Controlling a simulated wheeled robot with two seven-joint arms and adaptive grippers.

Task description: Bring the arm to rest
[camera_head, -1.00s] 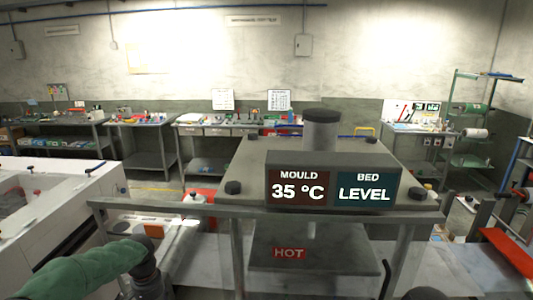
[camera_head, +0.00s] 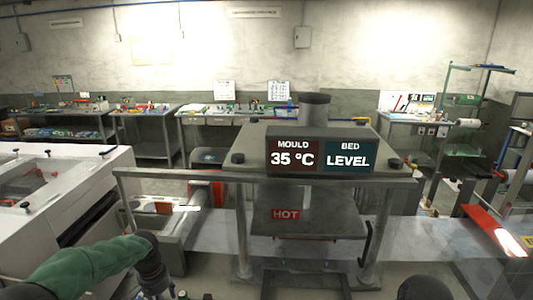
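My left arm comes in at the lower left in a green sleeve and ends in a dark joint that bends down towards the bottom edge. Its gripper is not in view. A dark rounded part at the bottom right of centre may be part of my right arm, and no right gripper shows. The grey press (camera_head: 240,143) stands ahead, with signs reading MOULD 35 °C (camera_head: 293,158) and BED LEVEL (camera_head: 348,160). Its lower plate (camera_head: 330,219) carries a red HOT label (camera_head: 286,213). I see nothing held.
A white machine (camera_head: 95,165) stands at the left. A red panel (camera_head: 480,217) with a glowing end lies at the right. Benches (camera_head: 150,113) with tools line the back wall, with open floor before them.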

